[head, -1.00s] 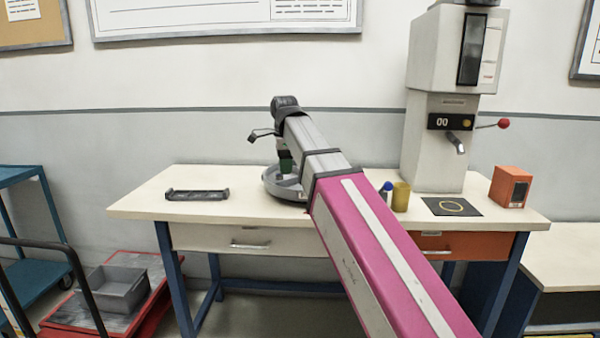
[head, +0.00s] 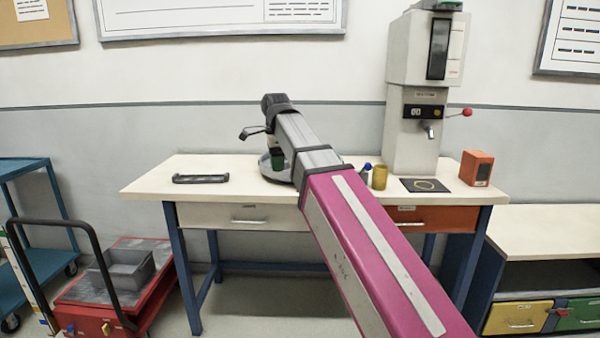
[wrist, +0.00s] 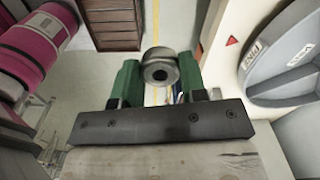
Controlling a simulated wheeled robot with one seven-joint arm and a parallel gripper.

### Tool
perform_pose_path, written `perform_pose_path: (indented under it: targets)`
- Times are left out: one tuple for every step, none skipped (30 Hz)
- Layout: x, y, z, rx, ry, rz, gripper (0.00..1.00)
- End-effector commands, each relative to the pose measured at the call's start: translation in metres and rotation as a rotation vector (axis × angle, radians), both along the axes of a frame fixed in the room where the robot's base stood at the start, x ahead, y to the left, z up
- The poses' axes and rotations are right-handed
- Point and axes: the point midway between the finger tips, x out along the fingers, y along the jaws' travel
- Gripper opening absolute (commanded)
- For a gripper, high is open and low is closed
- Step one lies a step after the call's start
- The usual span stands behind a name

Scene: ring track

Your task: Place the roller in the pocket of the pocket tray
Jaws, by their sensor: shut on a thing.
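My gripper (wrist: 160,82) has green fingers and is shut on the roller (wrist: 160,66), a short grey cylinder with a dark hole in its end face. In the head view my gripper (head: 277,157) is mostly behind my arm, and the roller cannot be made out there. A dark, shallow tray (head: 201,179), which looks like the pocket tray, lies at the left of the workbench, left of my gripper. Its pocket is too small to make out.
A round grey sectioned tray (wrist: 290,60) is right of my gripper. The workbench (head: 160,183) also bears a yellow cup (head: 380,177), a blue-capped bottle (head: 366,172), a press (head: 410,130) and an orange box (head: 476,168). A red cart (head: 120,300) stands left.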

Motion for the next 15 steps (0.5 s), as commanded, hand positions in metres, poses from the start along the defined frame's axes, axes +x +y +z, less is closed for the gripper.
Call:
perform_pose_path:
  targets:
    - [0.001,-0.004,-0.003,-0.001,0.0,0.013,0.13]
    - [0.002,-0.006,-0.005,0.0,0.0,0.025,0.13]
    - [0.003,-0.009,-0.008,0.0,0.0,0.039,0.13]
    - [0.004,-0.011,-0.01,0.0,0.0,0.051,0.13]
    - [0.005,-0.014,-0.011,0.0,0.0,0.062,0.13]
    - [0.005,-0.017,-0.014,0.0,0.0,0.08,0.13]
    - [0.006,-0.019,-0.016,0.0,0.0,0.093,0.13]
    - [0.007,-0.022,-0.019,-0.001,0.001,0.108,0.13]
    - [0.008,-0.026,-0.022,-0.001,0.001,0.128,0.13]
    - [0.009,-0.029,-0.024,-0.001,0.001,0.143,0.13]
    - [0.009,-0.032,-0.027,-0.001,0.001,0.16,0.13]
    - [0.011,-0.037,-0.03,0.0,0.001,0.183,0.13]
    - [0.012,-0.04,-0.033,0.0,0.0,0.202,0.13]
    - [0.012,-0.044,-0.037,0.0,0.0,0.222,0.13]
    - [0.013,-0.049,-0.041,0.0,0.001,0.25,0.13]
